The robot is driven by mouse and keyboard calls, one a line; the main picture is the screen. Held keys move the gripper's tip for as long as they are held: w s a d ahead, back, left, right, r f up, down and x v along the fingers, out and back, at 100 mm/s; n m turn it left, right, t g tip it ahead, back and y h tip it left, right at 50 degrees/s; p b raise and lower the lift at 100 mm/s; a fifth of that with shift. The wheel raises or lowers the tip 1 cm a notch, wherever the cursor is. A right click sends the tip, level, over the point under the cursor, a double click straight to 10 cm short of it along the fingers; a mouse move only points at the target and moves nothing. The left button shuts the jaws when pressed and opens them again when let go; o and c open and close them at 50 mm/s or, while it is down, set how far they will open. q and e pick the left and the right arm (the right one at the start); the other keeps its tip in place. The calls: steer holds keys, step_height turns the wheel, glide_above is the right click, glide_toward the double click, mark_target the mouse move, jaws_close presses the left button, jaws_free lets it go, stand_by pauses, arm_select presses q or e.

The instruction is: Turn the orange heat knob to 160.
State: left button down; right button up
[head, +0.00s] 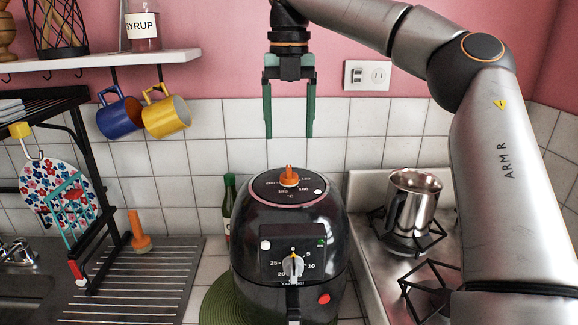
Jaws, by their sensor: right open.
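The orange heat knob (289,176) sits upright in the middle of the dial on top of a black air fryer (250,226). Numbers ring the knob, among them 100, 160 and 200; I cannot tell exactly which one its pointer faces. My right gripper (288,134) hangs above the knob, pointing down, with its two green fingers apart and nothing between them. It does not touch the knob. My left gripper does not show.
A grey timer knob (292,266) and a red button (324,298) are on the fryer's front. A steel jug (412,205) stands on the stove at right. A green bottle (228,205) stands close behind the fryer. Blue (119,117) and yellow (166,116) mugs hang at left.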

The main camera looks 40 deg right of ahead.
mark_target(289, 168)
step_height(289, 168, down, 9)
steer(key=shift+r, duration=0.1)
steer(key=shift+c, duration=0.3)
jaws_close()
stand_by(0.5)
